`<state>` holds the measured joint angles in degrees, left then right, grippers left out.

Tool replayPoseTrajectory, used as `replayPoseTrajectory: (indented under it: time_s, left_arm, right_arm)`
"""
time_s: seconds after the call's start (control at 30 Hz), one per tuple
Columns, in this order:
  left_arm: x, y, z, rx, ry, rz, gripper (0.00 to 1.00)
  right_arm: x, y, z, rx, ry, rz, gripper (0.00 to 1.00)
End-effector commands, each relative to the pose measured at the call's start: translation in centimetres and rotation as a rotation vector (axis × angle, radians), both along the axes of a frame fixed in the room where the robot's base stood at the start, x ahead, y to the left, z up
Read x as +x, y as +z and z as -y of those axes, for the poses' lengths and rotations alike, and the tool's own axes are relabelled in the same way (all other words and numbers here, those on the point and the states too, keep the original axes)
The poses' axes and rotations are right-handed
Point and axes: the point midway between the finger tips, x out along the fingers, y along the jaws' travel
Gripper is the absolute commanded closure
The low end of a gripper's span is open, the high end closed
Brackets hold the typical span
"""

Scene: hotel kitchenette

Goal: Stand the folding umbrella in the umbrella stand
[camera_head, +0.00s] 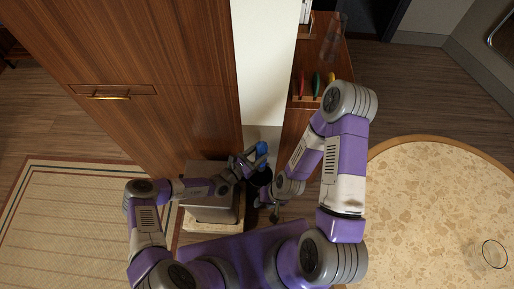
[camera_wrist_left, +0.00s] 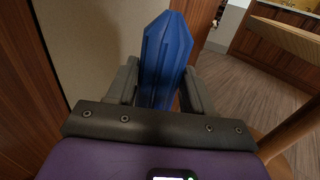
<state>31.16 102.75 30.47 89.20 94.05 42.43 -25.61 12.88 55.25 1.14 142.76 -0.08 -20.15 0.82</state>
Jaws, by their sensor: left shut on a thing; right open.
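The folding umbrella (camera_head: 262,148) is blue. It also shows in the left wrist view (camera_wrist_left: 166,60), its long ribbed body between the two fingers. My left gripper (camera_head: 253,160) is shut on it and holds it near the pale wall strip. Just below it in the head view is a dark round thing (camera_head: 262,177), which looks like the umbrella stand, partly hidden by my arms. I cannot tell whether the umbrella touches it. My right gripper (camera_head: 268,207) is open, low beside the dark thing, and partly hidden by its own arm.
A grey metal box (camera_head: 213,208) stands left of the dark thing. A wooden shelf (camera_head: 304,125) with red, green and yellow items is above right. A round speckled table (camera_head: 430,215) with a glass (camera_head: 494,254) fills the right. A tall wooden cabinet (camera_head: 150,60) stands left.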

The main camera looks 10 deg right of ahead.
Motion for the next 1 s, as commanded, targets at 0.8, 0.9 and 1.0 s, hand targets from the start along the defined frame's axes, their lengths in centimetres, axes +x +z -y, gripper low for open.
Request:
replayPoseTrajectory:
  time_s: [0.8, 0.9, 1.0]
  left_arm:
    - [0.0, -6.2, 0.0, 0.000, -0.002, 0.001, 0.91]
    - [0.0, -6.9, 0.0, 0.001, -0.002, 0.001, 0.91]
    - [0.0, -7.7, 0.0, 0.001, -0.002, 0.001, 0.91]
  right_arm:
    - [0.1, -6.4, 0.0, 0.000, 0.000, 0.001, 0.57]
    - [0.1, -6.8, 0.0, 0.000, 0.000, 0.001, 0.57]
    - [0.1, -7.4, 0.0, 0.000, 0.000, 0.001, 0.57]
